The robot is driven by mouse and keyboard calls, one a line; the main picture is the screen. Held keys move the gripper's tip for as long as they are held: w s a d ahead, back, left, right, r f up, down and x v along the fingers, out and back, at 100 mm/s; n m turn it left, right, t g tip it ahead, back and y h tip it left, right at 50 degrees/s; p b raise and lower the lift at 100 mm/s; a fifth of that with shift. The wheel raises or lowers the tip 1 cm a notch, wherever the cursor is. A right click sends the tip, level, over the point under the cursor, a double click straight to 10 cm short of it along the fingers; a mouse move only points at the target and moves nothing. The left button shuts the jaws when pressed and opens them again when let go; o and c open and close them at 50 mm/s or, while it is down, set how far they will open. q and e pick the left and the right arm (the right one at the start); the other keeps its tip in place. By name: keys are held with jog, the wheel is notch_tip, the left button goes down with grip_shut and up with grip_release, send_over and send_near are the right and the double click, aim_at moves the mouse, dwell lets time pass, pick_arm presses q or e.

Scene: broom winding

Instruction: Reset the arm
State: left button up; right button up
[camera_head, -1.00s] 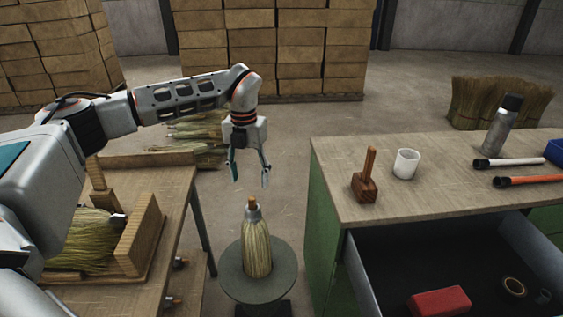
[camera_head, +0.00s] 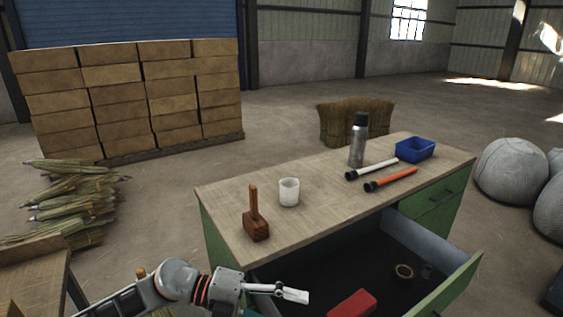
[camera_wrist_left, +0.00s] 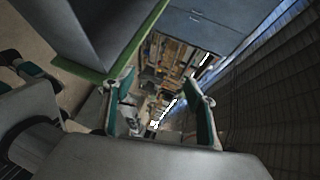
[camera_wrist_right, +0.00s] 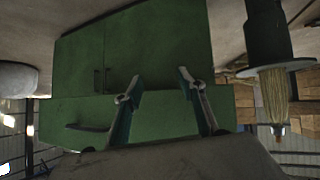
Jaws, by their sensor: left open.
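My left arm comes in from the bottom left of the head view. Its gripper (camera_head: 292,293) is low, beside the open drawer's near left side, and seen side-on. In the left wrist view the left fingers (camera_wrist_left: 160,105) are apart with nothing between them. My right gripper is out of the head view. In the right wrist view its fingers (camera_wrist_right: 160,90) are apart and empty, in front of a green cabinet (camera_wrist_right: 150,60). That view appears upside down and shows the broom (camera_wrist_right: 275,100) on its round stand (camera_wrist_right: 285,67) at the right.
A workbench (camera_head: 330,190) carries a wooden mallet (camera_head: 255,218), white cup (camera_head: 289,192), flask (camera_head: 358,140), two rods and a blue bin (camera_head: 415,149). Its open drawer (camera_head: 455,280) holds a red block (camera_head: 352,304). Straw bundles (camera_head: 75,200) lie on the floor at left.

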pick_arm(q)
jog(key=w+a+f+n+t+y, duration=0.25)
jog(key=a+f+n+t, duration=0.2)
jog(key=n+t, duration=0.6)
jog(key=w+a+f+n+t+y, duration=0.1)
jog(key=a+f+n+t+y, duration=0.45)
jog(key=n, duration=0.85)
jog(key=s+a+f+n+g+y, duration=0.3)
jog(key=s+a+f+n+y, duration=0.2)
jog(key=s+a+f, duration=0.8)
notch_tip(320, 180, down, 4)
jog(key=s+n, duration=0.2)
jog(key=shift+s+f+g, duration=0.25)
jog(key=shift+s+g, duration=0.15)
jog(key=shift+a, duration=0.1)
